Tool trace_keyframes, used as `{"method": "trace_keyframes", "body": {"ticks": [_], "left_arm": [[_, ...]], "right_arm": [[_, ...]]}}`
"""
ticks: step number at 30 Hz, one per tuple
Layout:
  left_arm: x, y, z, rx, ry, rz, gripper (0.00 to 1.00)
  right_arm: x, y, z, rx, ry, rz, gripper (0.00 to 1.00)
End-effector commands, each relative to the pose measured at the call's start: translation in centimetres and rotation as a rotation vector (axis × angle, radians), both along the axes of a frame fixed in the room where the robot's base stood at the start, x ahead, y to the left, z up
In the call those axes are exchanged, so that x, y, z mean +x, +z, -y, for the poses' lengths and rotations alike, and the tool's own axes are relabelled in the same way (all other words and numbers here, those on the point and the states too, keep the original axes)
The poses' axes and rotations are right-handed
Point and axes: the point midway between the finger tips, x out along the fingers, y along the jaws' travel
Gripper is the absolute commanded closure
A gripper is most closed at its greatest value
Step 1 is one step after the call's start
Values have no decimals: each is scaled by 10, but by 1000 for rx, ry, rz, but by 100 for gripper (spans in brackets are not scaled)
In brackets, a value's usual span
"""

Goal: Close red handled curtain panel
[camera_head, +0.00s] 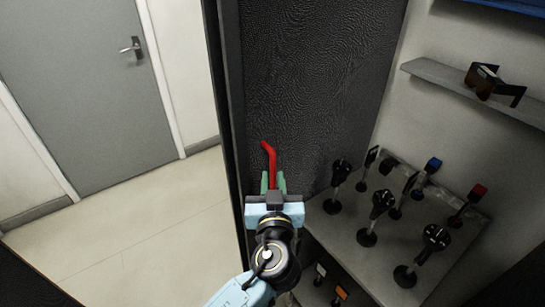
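The curtain panel (310,80) is a dark, textured sheet hanging upright in the middle of the view, with a dark frame edge on its left. Its red handle (268,155) is a bent bar near the panel's lower left. My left gripper (272,182), with green fingers, is at the lower part of the handle, one finger on each side of it. I cannot tell whether the fingers press on the handle. The handle's lower end is hidden by the gripper. My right gripper is not in view.
A grey bench (355,255) right of the panel carries several black post mounts (377,205). A grey door (80,85) stands back left. The pale floor (150,225) left of the panel is clear.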

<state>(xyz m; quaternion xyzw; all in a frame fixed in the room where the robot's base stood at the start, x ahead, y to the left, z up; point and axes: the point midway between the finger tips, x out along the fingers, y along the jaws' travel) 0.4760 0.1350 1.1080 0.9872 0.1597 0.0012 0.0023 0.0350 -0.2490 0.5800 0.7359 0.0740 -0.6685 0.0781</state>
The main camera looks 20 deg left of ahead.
Motion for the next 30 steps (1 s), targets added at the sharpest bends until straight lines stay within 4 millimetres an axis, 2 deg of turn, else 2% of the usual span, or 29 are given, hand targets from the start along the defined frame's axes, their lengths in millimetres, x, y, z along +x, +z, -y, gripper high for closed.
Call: {"method": "trace_keyframes", "body": {"ticks": [1, 6, 12, 23, 27, 30], "left_arm": [[12, 4, -4, 4, 0, 1, 79], [41, 2, -14, 2, 1, -1, 79], [59, 0, -19, 2, -1, -2, 79], [62, -1, -21, 0, -1, -2, 79], [62, -1, -21, 0, -1, -2, 98], [62, -1, -21, 0, -1, -2, 100]], "right_arm": [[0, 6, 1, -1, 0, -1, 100], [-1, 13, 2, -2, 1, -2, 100], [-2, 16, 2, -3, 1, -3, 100], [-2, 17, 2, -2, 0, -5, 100], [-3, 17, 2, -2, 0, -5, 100], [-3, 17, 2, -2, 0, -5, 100]]}}
